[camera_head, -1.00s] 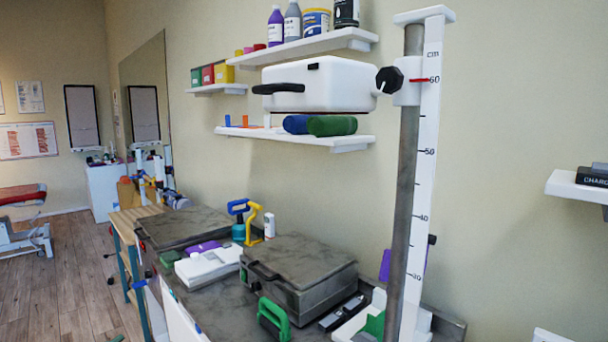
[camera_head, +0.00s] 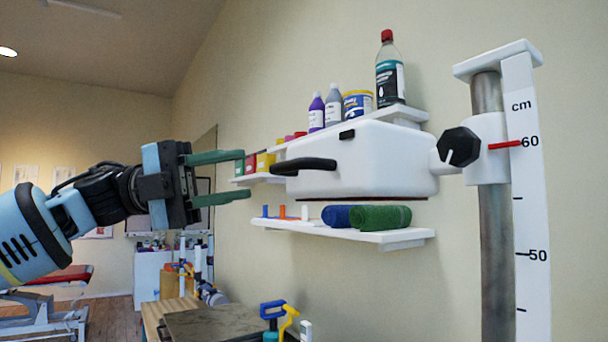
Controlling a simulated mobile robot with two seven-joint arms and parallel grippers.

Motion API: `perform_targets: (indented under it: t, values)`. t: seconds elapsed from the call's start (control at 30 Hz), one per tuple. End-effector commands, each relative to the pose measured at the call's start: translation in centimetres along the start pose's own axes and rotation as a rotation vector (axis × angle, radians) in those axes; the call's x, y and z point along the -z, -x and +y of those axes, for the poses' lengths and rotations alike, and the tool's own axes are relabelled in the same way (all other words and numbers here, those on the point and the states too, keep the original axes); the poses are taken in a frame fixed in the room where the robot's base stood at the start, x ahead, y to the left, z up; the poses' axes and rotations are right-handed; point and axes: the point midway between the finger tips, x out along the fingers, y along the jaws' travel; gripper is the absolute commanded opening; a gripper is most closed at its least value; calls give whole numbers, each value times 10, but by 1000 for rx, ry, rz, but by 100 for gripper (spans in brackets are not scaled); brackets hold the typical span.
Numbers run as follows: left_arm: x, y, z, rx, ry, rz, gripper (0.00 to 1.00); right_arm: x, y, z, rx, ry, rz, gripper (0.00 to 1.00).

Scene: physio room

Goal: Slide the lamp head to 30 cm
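The white lamp head (camera_head: 378,163) is held by a collar (camera_head: 486,148) on a grey metal post (camera_head: 496,270) at the right. A black handle (camera_head: 305,165) sticks out from its left end. A black knob (camera_head: 459,147) is on the collar. The red pointer (camera_head: 506,144) is level with about 60 on the white cm scale (camera_head: 529,220); the 30 mark is out of view. My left gripper (camera_head: 244,176) is open and empty, its two green fingers just left of the handle and apart from it. My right gripper is not in view.
A shelf (camera_head: 400,118) with bottles is behind and above the lamp head. Another shelf (camera_head: 395,238) below it bears a blue and a green roll (camera_head: 381,218). A dark-topped case (camera_head: 225,325) lies on the bench below. Open air is around the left gripper.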

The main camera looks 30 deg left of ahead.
Motion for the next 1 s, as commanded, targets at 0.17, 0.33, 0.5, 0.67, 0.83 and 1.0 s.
perform_targets:
  t: [0.17,0.33,0.5,0.67,0.83,1.0]
  values:
    - [0,-2,0,0,0,0,34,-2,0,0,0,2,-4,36]
    - [0,-18,0,-3,0,0,34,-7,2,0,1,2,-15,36]
    - [0,-44,1,-4,0,0,34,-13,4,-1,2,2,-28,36]
    - [-1,-65,0,-1,-1,-2,34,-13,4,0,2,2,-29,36]
    - [-1,-76,0,1,-1,-3,34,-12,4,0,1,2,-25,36]
    - [-1,-78,0,2,-2,-3,34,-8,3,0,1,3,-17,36]
